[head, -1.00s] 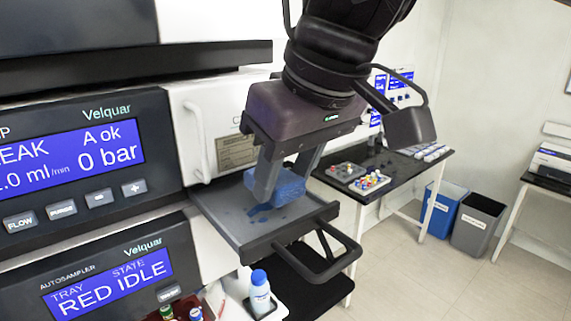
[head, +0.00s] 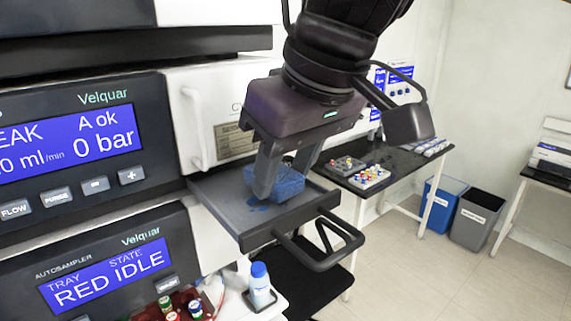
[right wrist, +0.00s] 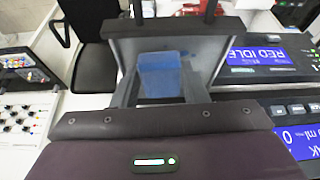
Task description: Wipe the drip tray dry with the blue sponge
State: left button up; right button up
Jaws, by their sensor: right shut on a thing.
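The drip tray (head: 222,205) is a grey, shallow pulled-out tray with a black handle, below the white panel of the instrument stack. It also shows in the right wrist view (right wrist: 210,52). My right gripper (head: 275,185) is shut on the blue sponge (head: 289,184) and holds it over the tray floor, apparently on it. A small dark blue wet patch (head: 257,207) shows on the tray floor in front of the sponge. In the right wrist view the sponge (right wrist: 160,75) sits between both fingers. My left gripper is not in view.
The tray handle (head: 335,248) sticks out at the front. A bottle with a blue cap (head: 260,284) and several vials (head: 170,308) stand below the tray. A side table (head: 400,165) with vial racks, a blue bin (head: 441,205) and a grey bin (head: 476,220) stand to the right.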

jog(key=shift+f, duration=0.35)
